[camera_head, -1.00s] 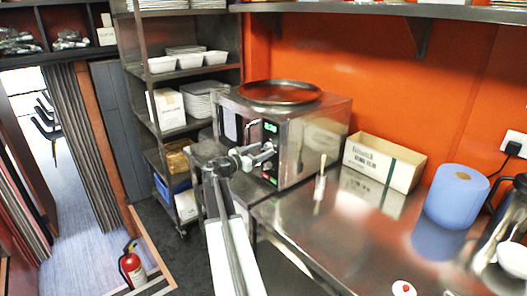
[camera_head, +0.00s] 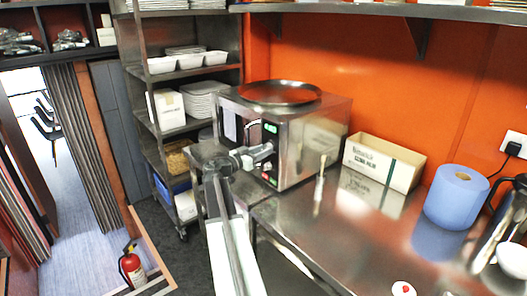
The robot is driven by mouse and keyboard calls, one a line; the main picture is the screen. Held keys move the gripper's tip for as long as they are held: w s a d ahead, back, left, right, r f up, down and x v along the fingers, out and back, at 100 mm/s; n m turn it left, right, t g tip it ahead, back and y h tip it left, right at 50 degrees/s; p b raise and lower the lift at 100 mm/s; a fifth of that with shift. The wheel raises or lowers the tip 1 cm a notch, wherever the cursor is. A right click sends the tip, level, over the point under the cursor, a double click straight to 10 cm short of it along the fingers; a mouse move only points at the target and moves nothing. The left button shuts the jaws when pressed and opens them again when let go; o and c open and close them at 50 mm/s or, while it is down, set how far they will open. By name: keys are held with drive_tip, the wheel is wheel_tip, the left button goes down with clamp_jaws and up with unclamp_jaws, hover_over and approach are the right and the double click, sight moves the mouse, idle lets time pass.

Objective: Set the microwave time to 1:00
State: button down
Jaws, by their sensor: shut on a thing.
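The microwave (camera_head: 312,150) is a steel box on the steel counter, with a green-lit display (camera_head: 270,128) on its front control panel. The digits are too small to read. My gripper (camera_head: 264,153) is at the panel, just below the display. It is shut on the microwave's knob, which the gripper mostly hides. A small red light (camera_head: 266,175) and a green light show lower on the panel.
A round metal tray (camera_head: 280,93) lies on the microwave. A shelf rack (camera_head: 150,95) is on the left.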

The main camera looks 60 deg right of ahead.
drive_tip(key=shift+n+g+y, duration=0.2)
drive_tip(key=shift+n+g, duration=0.4)
drive_tip(key=shift+n, duration=7.55)
drive_tip(key=shift+n+g+y, duration=0.2)
drive_tip(key=shift+n+g, duration=0.4)
drive_tip(key=shift+n, duration=7.55)
